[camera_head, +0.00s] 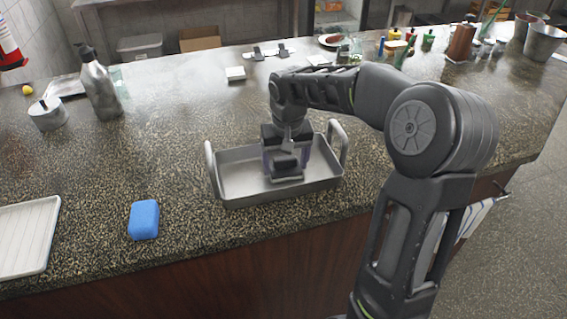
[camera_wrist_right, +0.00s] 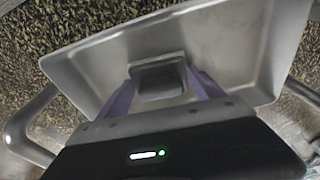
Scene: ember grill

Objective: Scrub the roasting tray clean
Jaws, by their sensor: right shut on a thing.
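The roasting tray (camera_head: 235,184) is a grey metal pan with an upright handle at each end, standing on the speckled counter. It also fills much of the right wrist view (camera_wrist_right: 228,50). My right gripper (camera_head: 286,172) reaches down into the tray. Its purple-grey fingers are shut on a small dark grey block-like scrubber (camera_wrist_right: 160,78), which sits at or just above the tray floor; I cannot tell whether it touches. My left gripper is not in view.
A blue sponge (camera_head: 144,220) lies left of the tray. A white ribbed tray (camera_head: 28,238) is at the left edge. A metal bottle (camera_head: 99,88) and a small pot (camera_head: 47,114) stand at the back left. Condiments and metal buckets (camera_head: 543,42) stand at the back right. Counter around the tray is clear.

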